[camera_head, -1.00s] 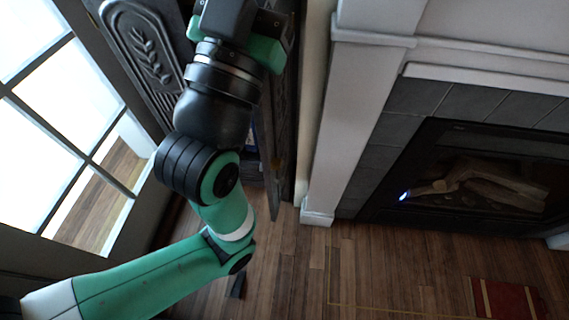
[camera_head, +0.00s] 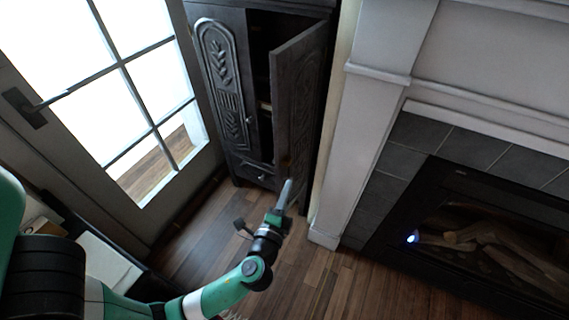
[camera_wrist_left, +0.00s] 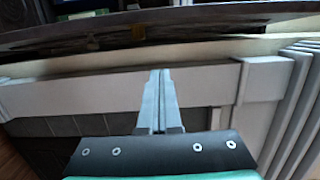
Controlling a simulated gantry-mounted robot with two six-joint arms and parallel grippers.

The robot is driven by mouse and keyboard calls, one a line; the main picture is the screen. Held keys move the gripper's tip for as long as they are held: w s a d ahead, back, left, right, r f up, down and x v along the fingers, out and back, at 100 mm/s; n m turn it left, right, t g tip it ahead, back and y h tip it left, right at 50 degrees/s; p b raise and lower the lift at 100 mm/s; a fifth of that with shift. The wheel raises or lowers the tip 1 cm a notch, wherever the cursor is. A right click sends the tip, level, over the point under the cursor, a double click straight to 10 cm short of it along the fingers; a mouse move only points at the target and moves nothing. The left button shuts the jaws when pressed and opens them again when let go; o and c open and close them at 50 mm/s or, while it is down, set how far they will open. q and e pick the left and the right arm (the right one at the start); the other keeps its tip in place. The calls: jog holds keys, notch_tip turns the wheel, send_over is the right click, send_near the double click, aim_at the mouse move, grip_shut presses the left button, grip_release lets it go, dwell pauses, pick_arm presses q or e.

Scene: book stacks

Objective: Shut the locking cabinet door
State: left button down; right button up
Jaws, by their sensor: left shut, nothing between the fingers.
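The dark wooden cabinet (camera_head: 222,70) stands between the glass door and the fireplace. Its left door, with a carved leaf panel, is closed. Its right door (camera_head: 298,95) stands open, swung out towards me, and a dark gap shows the inside. My left gripper (camera_head: 287,186) is shut and empty, with its fingertips near the lower part of the open door; I cannot tell whether they touch. In the left wrist view the closed fingers (camera_wrist_left: 158,100) point towards a dark band across the top, probably the open door. My right gripper is not in view.
The white fireplace surround (camera_head: 365,120) stands close to the right of the open door. The glass-paned door (camera_head: 120,80) with a dark handle is at the left. The wooden floor (camera_head: 310,265) is clear in front of the cabinet.

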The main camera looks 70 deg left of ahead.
aim_at(283, 162)
pick_arm(q)
jog(key=w+a, duration=0.1)
jog(key=a, duration=0.2)
jog(key=w+a, duration=0.1)
jog(key=a, duration=0.2)
jog(key=w+a+b, duration=0.1)
jog(key=a, duration=0.2)
jog(key=shift+w+a+r, duration=0.1)
jog(key=shift+w, duration=0.05)
jog(key=shift+s+a, duration=0.15)
jog(key=shift+s, duration=0.05)
jog(key=shift+a, duration=0.1)
